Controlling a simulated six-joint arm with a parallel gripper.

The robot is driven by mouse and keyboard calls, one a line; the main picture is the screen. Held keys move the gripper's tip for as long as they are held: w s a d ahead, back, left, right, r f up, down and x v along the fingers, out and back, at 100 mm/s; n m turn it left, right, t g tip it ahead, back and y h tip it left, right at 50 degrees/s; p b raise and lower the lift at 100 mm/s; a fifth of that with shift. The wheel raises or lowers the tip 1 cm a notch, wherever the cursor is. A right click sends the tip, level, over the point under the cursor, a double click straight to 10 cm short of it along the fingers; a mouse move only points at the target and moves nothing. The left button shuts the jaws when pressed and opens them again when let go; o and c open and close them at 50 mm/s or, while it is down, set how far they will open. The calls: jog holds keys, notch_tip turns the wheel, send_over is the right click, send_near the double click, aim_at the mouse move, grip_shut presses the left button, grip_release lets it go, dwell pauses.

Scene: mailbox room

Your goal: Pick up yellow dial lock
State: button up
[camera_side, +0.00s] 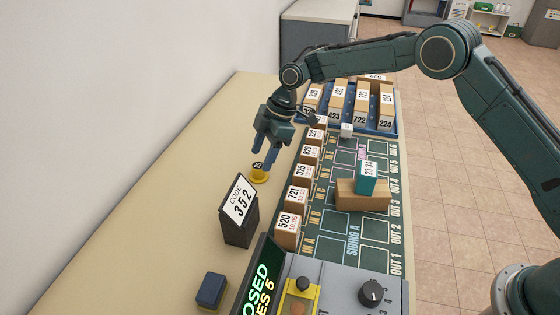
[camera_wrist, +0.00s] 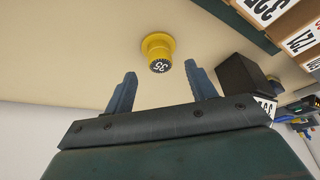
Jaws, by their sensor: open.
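The yellow dial lock (camera_side: 258,175) stands on the beige tabletop, left of the green board, with a dark numbered dial on top. In the wrist view the yellow dial lock (camera_wrist: 158,50) lies beyond the fingertips, roughly centred between them, with white digits on its dial. My gripper (camera_side: 265,158) points down just above the lock in the side view. Its two blue fingers are apart and nothing is between them. In the wrist view my gripper (camera_wrist: 160,82) shows clear space between its fingertips and the lock.
A black block with a "CODE 352" card (camera_side: 240,210) stands close in front of the lock. A row of numbered boxes (camera_side: 297,195) lines the green board to the right. A dark blue block (camera_side: 211,290) lies nearer. The tabletop left of the lock is clear, bounded by a wall.

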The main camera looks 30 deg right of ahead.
aim_at(258, 165)
jog(key=shift+x, duration=2.15)
jog(key=c, duration=1.1)
jog(key=shift+r, duration=0.15)
jog(key=shift+r, duration=4.95)
jog(key=shift+d, duration=0.1)
